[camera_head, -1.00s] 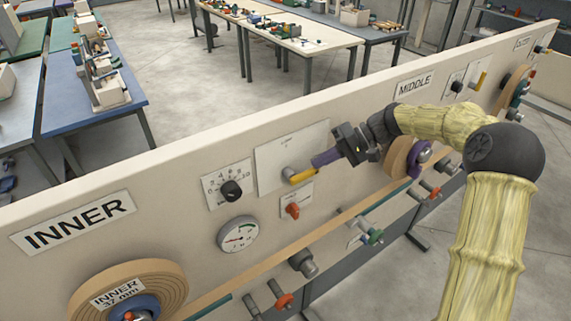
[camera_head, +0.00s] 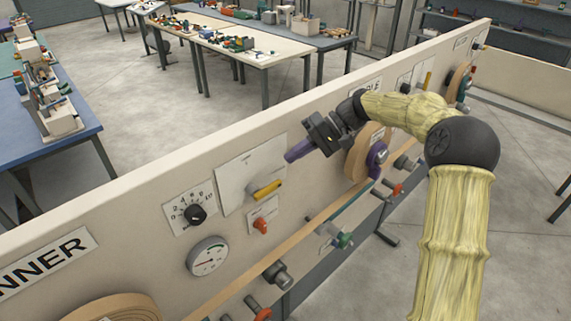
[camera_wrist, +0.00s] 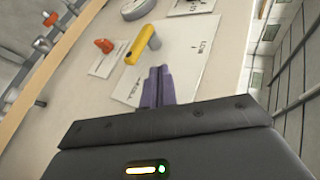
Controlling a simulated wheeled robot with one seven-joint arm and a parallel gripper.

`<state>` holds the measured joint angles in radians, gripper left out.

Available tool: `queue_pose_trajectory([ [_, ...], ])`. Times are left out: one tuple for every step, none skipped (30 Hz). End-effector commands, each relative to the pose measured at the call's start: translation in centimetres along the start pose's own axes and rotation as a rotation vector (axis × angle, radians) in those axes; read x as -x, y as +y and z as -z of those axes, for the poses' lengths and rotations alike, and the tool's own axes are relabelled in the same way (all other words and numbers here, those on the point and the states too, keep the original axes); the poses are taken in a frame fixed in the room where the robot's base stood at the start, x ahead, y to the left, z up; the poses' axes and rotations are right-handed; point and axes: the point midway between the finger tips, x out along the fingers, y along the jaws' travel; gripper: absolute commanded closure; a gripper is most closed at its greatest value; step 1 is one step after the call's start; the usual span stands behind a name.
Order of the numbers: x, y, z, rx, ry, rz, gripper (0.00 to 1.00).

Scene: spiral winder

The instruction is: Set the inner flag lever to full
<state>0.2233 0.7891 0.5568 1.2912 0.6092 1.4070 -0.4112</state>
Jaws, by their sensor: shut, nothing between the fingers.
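The inner flag lever is a yellow handle (camera_head: 266,189) on a grey pivot, mounted on a white plate (camera_head: 235,172) on the panel. In the head view it points right and slightly up. The wrist view shows the yellow handle (camera_wrist: 133,47) ahead of the fingers, with a label reading LOW on the plate (camera_wrist: 180,62) and another label I cannot read surely. My gripper (camera_head: 289,156) has purple fingers, shut and empty, at the plate's right edge, above and right of the handle. The fingertips (camera_wrist: 160,69) appear apart from the handle.
Below the plate is a small red-orange knob (camera_head: 261,226). Left of it are a black dial (camera_head: 195,215) and a round gauge (camera_head: 207,256). Rollers (camera_head: 276,273) stick out lower down along a tan strip.

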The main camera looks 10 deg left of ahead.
Motion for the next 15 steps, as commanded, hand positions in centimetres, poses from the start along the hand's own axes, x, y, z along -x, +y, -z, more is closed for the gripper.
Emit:
queue_pose_trajectory([
  [0.8,0.4,0.1,0.001,0.004,-0.001,1.0],
  [1.3,0.4,0.1,0.002,0.005,-0.002,1.0],
  [2.0,0.5,0.1,0.002,0.003,-0.002,1.0],
  [2.5,0.5,0.1,0.002,0.004,-0.002,1.0],
  [3.0,0.5,0.1,0.002,0.004,-0.001,1.0],
  [3.7,0.5,0.1,0.002,0.004,-0.001,1.0],
  [4.2,0.6,0.1,0.002,0.005,-0.002,1.0],
  [4.6,0.5,0.1,0.002,0.003,-0.001,1.0],
  [5.1,0.5,0.2,0.002,0.003,-0.001,1.0],
  [5.4,0.5,0.2,0.001,0.003,0.0,1.0],
  [5.7,0.5,0.1,0.001,0.002,0.0,1.0],
  [6.0,0.5,0.1,0.001,0.002,0.0,1.0],
  [6.2,0.5,0.1,0.001,0.001,0.0,1.0],
  [6.3,0.5,0.1,0.001,0.001,0.0,1.0],
  [6.5,0.5,0.1,0.001,0.0,0.0,1.0],
])
